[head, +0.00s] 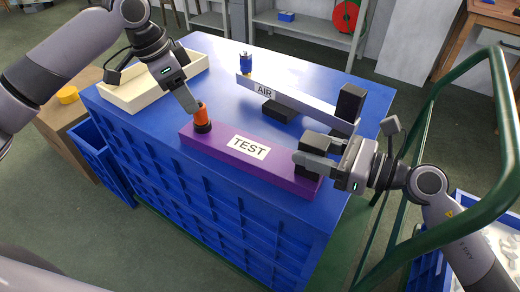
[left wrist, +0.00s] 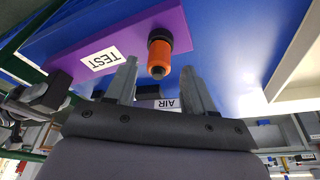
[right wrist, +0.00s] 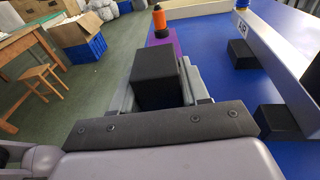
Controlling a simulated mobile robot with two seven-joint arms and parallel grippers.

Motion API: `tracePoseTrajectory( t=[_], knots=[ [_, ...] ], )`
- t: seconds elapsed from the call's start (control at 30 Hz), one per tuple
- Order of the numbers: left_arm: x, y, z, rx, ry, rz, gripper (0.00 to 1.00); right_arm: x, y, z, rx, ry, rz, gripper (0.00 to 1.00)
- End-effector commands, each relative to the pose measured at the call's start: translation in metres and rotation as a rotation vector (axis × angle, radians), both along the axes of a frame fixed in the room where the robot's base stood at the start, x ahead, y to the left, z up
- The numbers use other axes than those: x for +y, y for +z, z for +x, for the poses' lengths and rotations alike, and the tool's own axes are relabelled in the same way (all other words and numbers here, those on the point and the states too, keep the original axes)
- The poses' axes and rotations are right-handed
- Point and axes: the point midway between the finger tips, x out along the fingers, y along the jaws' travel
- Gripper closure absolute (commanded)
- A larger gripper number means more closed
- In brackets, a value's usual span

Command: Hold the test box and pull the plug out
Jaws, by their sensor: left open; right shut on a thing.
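The purple test box (head: 225,151) with the TEST label lies along the front edge of the blue bench. The orange plug (head: 201,113) stands upright in a black socket at the box's left end. My left gripper (head: 192,103) is open right at the plug; in the left wrist view the orange plug (left wrist: 160,53) shows between and beyond the spread fingers (left wrist: 158,85). My right gripper (head: 318,158) is shut on the black block (head: 309,170) at the box's right end. The black block (right wrist: 156,78) fills the space between its fingers in the right wrist view.
A grey AIR rail (head: 300,102) with black blocks and a blue plug (head: 245,63) stands behind the box. A cream tray (head: 150,92) lies at the bench's back left. A green tubular rail (head: 425,100) runs close by my right arm.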

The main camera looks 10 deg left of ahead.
Motion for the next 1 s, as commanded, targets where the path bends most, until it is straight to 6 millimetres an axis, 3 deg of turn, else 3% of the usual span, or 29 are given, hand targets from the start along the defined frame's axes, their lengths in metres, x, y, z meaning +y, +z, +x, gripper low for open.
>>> tracePoseTrajectory(
  t=[0.03,0.33,0.8,0.97,1.0],
  knots=[
    [-0.002,-0.009,0.001,0.004,-0.001,0.001,0.47,0.000,-0.011,-0.003,0.016,0.006,-0.019,1.00],
    [-0.011,-0.043,0.007,0.003,-0.001,-0.001,0.47,0.000,-0.011,-0.003,0.016,0.006,-0.019,1.00],
    [-0.012,-0.051,0.009,0.001,0.000,-0.001,0.47,0.000,-0.011,-0.003,0.015,0.006,-0.018,1.00],
    [-0.012,-0.051,0.009,0.001,0.000,-0.001,0.99,0.000,-0.011,-0.003,0.015,0.006,-0.018,1.00],
    [-0.012,-0.051,0.009,0.001,0.000,-0.001,1.00,0.000,-0.011,-0.003,0.015,0.006,-0.018,1.00]
  ],
)
